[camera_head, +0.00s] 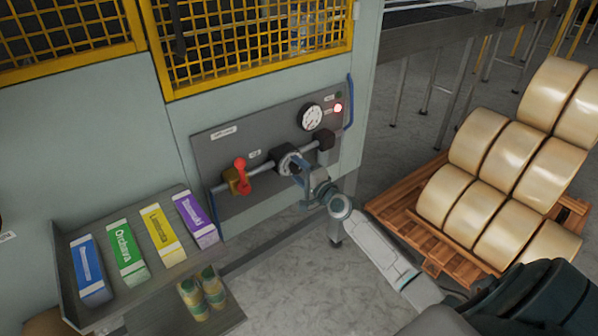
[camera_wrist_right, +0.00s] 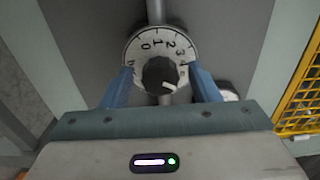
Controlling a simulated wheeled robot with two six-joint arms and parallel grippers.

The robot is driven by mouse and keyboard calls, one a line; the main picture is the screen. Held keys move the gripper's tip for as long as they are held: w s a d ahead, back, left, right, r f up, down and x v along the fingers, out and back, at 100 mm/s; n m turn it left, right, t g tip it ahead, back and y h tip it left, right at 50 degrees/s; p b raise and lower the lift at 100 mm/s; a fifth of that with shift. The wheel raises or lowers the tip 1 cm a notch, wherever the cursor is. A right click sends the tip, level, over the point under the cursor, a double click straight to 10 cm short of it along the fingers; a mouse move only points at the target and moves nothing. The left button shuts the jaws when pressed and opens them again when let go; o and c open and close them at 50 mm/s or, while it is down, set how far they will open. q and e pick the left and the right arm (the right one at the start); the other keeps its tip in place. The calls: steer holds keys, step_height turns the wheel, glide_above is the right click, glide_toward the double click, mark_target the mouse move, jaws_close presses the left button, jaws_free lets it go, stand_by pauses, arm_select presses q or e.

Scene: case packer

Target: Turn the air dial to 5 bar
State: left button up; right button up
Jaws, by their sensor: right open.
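The air dial (camera_head: 288,161) is a round white-faced dial on a pipe across the grey panel (camera_head: 225,145). In the right wrist view the dial's scale (camera_wrist_right: 143,49) shows printed numbers, with 2, 3 and 4 readable on its upper right. Its black knob (camera_wrist_right: 157,73) has a white mark pointing to the lower right; the number there cannot be read. My right gripper (camera_head: 304,163) is at the dial, its blue fingers (camera_wrist_right: 160,77) open on either side of the knob. I cannot tell whether they touch it. My left gripper is not in view.
A round gauge (camera_head: 311,117) and a lit red lamp (camera_head: 338,107) sit upper right on the panel. A red lever valve (camera_head: 241,176) is left of the dial. A shelf (camera_head: 72,290) with coloured cartons stands left; a pallet (camera_head: 403,232) of cream rolls stands right.

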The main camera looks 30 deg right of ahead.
arm_select(q)
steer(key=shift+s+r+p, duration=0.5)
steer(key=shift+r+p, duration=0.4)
steer(key=shift+p, duration=0.15)
arm_select(e)
steer(key=s, duration=1)
steer(key=shift+s+d, duration=0.4)
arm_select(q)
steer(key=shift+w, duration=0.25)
